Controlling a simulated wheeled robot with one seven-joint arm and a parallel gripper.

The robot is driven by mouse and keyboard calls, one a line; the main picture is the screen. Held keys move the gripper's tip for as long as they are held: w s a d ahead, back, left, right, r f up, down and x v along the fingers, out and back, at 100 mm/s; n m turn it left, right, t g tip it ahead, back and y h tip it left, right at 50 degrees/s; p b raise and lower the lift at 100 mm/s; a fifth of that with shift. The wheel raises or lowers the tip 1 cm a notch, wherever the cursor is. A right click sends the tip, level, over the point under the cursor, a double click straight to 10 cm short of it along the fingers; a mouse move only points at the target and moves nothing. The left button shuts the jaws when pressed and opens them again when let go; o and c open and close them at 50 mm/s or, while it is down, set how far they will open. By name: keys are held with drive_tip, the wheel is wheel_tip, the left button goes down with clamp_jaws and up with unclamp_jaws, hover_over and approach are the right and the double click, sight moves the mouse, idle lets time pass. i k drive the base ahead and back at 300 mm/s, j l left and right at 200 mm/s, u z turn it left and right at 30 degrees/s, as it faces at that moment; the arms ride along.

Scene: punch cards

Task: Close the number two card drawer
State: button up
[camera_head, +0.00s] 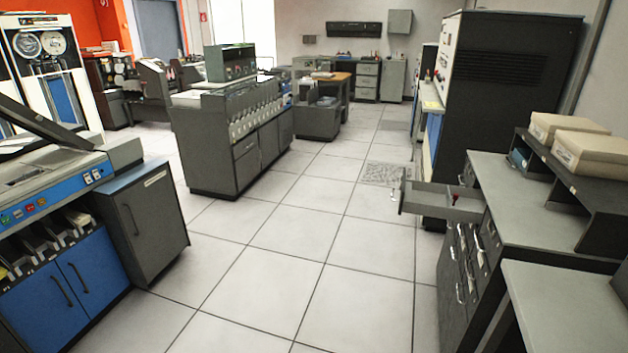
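One drawer (452,212) of the dark grey card cabinet (545,228) at the right stands pulled out to the left, over the aisle. It is the top drawer at the far end of the cabinet. Its inside is light grey and looks mostly empty, with a small reddish thing at its inner end. Its front carries pale handles. I cannot read any number on it. The other drawers (466,262) below and beside it look shut. My gripper is not in view.
Beige boxes (582,150) sit on a shelf on the cabinet. A tall dark machine (508,85) stands behind the drawer. A grey desk corner (565,305) is near at the right. Blue-fronted machines (65,290) stand left. The tiled floor (290,245) between is clear.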

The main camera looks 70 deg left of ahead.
sight(428, 199)
drive_tip(key=u, duration=1.45)
drive_tip(key=i+j+z, duration=0.45)
drive_tip(key=i+j, duration=0.4)
drive_tip(key=i, duration=0.25)
drive_tip(key=i+j+z, duration=0.45)
drive_tip(key=i+j, duration=0.45)
drive_tip(key=j, duration=0.25)
